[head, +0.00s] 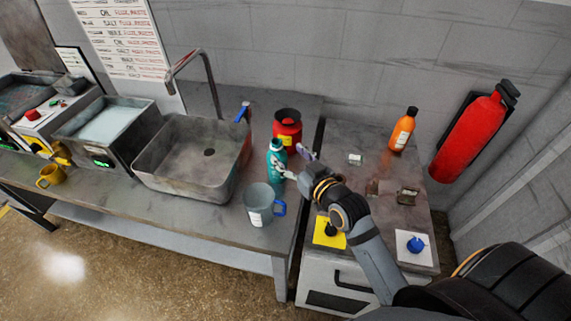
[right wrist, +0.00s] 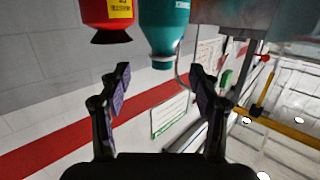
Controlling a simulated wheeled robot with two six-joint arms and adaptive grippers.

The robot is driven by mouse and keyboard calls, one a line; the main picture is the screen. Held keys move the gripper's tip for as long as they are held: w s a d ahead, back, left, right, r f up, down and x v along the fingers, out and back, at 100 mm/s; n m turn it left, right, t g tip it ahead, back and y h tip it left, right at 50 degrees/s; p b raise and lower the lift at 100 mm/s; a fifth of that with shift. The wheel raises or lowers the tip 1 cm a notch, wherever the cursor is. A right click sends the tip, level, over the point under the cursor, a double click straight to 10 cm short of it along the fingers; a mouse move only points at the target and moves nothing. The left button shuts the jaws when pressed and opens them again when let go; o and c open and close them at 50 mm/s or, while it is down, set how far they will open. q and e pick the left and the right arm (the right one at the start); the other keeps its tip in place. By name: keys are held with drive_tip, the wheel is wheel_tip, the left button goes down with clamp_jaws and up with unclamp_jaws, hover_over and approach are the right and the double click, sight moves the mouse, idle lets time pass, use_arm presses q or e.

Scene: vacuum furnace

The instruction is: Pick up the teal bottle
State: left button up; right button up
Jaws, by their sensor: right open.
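The teal bottle (head: 274,158) stands upright on the grey bench, right of the sink. My right gripper (head: 292,165) is open, with its fingers just to the right of the bottle and pointing toward it. In the right wrist view the teal bottle (right wrist: 164,30) appears upside down, ahead of the gap between the two spread fingers (right wrist: 162,80). Nothing is between the fingers, and the bottle looks apart from them. Part of the bottle's lower side is covered by a finger in the head view. My left gripper is not in view.
A red container (head: 287,128) stands close behind the bottle, and a grey-blue jug (head: 258,203) stands in front. The sink (head: 178,175) is to the left. An orange bottle (head: 402,131) stands on the right-hand cabinet. A fire extinguisher (head: 468,135) hangs on the wall.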

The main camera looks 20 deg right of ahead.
sight(282, 161)
wheel_tip(282, 161, down, 5)
drive_tip(key=b, duration=0.3)
drive_tip(key=shift+b, duration=0.4)
drive_tip(key=shift+w+r, duration=0.1)
drive_tip(key=shift+r, duration=0.05)
drive_tip(key=x, duration=0.5)
drive_tip(key=shift+a, duration=0.1)
drive_tip(key=shift+w+p, duration=0.15)
drive_tip(key=shift+p, duration=0.15)
drive_tip(key=x, duration=0.5)
drive_tip(key=shift+a, duration=0.1)
drive_tip(key=shift+c, duration=0.4)
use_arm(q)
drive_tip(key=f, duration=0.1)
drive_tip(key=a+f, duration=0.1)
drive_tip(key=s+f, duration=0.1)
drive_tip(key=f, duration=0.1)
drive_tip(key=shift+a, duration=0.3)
use_arm(e)
clamp_jaws()
